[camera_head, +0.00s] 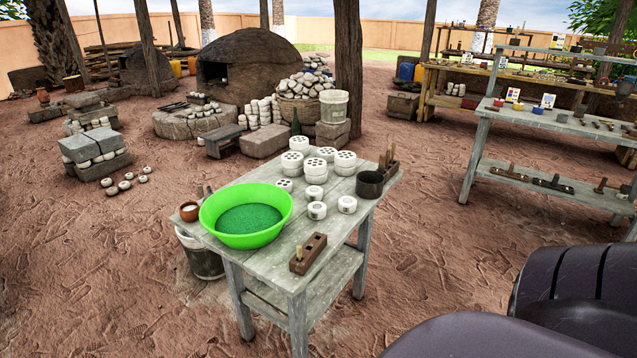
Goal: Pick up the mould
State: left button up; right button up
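A dark brown wooden block (308,253) with square openings and a light peg standing at one end lies near the front right edge of the grey wooden table; it looks like a mould. A similar brown piece (388,166) with upright pegs is at the table's back right corner, partly behind a dark metal pot. I cannot tell from this view which one the task means. Neither of my grippers is in view, and nothing is seen holding either block.
On the table (262,262) are a wide green basin (215,225) with green granular contents, a small brown cup (190,211), several white round pieces (291,163) and the dark pot (369,184). A bucket (203,258) stands at its left. Shelves (560,122) stand right; open dirt lies between.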

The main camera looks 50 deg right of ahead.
aim_at(317, 211)
jog(key=i+l, duration=0.1)
jog(key=l, duration=0.55)
jog(key=i+l, duration=0.1)
jog(key=l, duration=0.6)
jog(key=i+l, duration=0.1)
jog(key=l, duration=0.55)
